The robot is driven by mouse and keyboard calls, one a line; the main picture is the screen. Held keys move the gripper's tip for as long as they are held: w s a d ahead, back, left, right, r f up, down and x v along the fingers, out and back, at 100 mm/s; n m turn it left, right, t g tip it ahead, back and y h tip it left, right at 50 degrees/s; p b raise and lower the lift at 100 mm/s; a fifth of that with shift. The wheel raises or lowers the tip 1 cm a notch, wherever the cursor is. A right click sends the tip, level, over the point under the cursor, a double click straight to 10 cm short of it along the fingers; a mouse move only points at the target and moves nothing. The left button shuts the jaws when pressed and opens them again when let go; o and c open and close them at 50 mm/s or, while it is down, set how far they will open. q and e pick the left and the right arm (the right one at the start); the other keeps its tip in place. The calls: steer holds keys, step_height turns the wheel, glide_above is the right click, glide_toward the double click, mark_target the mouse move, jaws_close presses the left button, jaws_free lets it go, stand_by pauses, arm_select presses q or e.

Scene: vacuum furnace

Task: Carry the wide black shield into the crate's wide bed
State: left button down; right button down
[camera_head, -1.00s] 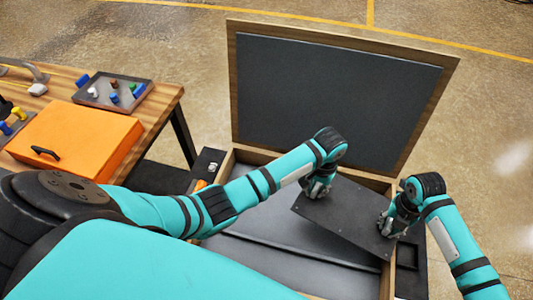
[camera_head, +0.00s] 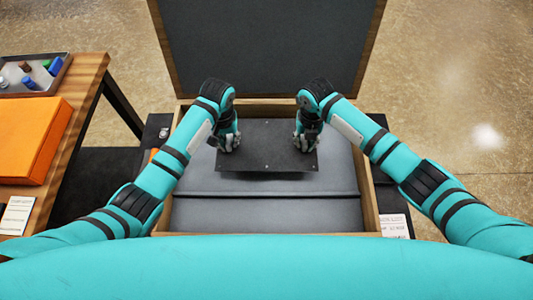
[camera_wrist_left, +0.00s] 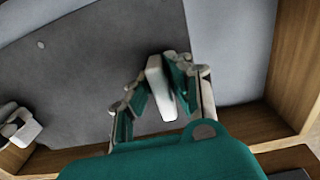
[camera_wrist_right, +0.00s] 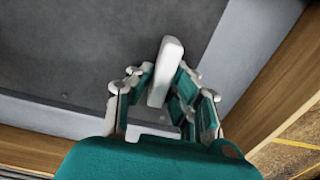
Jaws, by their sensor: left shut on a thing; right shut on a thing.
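The wide black shield (camera_head: 267,158) is a dark flat plate with small holes, spanning between my two grippers. In the head view it lies roughly level and square over the far part of the open wooden crate (camera_head: 369,205). My left gripper (camera_head: 229,143) is shut on its left end, and my right gripper (camera_head: 304,143) is shut on its right end. Each wrist view shows a pale block between the fingers, in the left (camera_wrist_left: 160,88) and in the right (camera_wrist_right: 165,72). The shield hides the lining under it; I cannot tell whether it touches.
The crate's raised lid (camera_head: 265,45) stands behind. A ridge crosses the grey lining (camera_head: 265,215) in front of the shield. At left, a wooden table (camera_head: 88,75) holds an orange case (camera_head: 30,135) and a tray (camera_head: 50,88) of small parts. Floor at right is open.

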arm_select(q)
steer(key=shift+f, duration=0.15)
arm_select(e)
steer(key=shift+f, duration=0.15)
